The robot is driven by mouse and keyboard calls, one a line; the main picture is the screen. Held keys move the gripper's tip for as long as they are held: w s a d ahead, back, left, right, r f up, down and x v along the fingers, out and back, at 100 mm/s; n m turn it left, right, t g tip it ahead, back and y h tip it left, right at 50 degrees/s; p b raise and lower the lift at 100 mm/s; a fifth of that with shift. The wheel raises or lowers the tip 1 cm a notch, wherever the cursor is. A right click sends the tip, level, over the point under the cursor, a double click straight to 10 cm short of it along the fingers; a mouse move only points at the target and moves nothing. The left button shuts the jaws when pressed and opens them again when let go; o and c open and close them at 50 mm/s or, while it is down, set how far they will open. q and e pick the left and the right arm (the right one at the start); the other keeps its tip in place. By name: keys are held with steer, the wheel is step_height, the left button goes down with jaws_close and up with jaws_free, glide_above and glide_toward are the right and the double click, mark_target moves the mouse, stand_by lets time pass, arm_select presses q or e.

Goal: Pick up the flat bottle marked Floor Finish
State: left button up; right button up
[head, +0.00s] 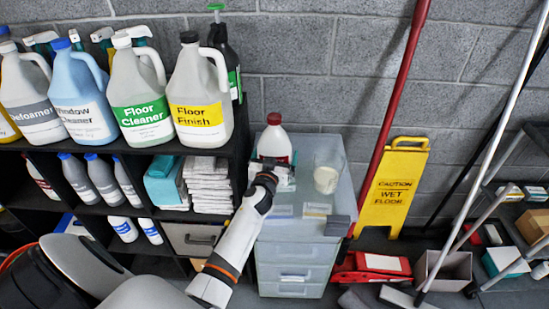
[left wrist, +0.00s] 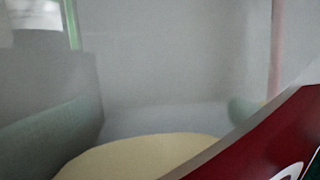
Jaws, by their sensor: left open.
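A large white jug marked Floor Finish (head: 200,97), with a yellow label and dark cap, stands upright at the right end of the black shelf top. My left gripper (head: 272,165) is at a white bottle with a red cap and red label (head: 273,141) on the grey drawer unit, right of and lower than the jug. The left gripper is open. In the left wrist view, a red surface with a white mark (left wrist: 275,145) fills the lower right, very close. A blurred cream shape lies at the bottom. I cannot tell whether fingers touch the bottle. My right gripper is out of view.
A Floor Cleaner jug (head: 139,97) and a Window Cleaner jug (head: 80,95) stand left of the Floor Finish jug. A translucent cup (head: 327,172) stands on the drawer unit (head: 290,225). A yellow wet floor sign (head: 392,187) and long poles stand to the right.

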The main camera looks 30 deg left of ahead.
arm_select(q)
steer(key=shift+r, duration=0.1)
steer(key=shift+c, duration=0.2)
steer(key=shift+r, duration=0.1)
steer(key=c, duration=1)
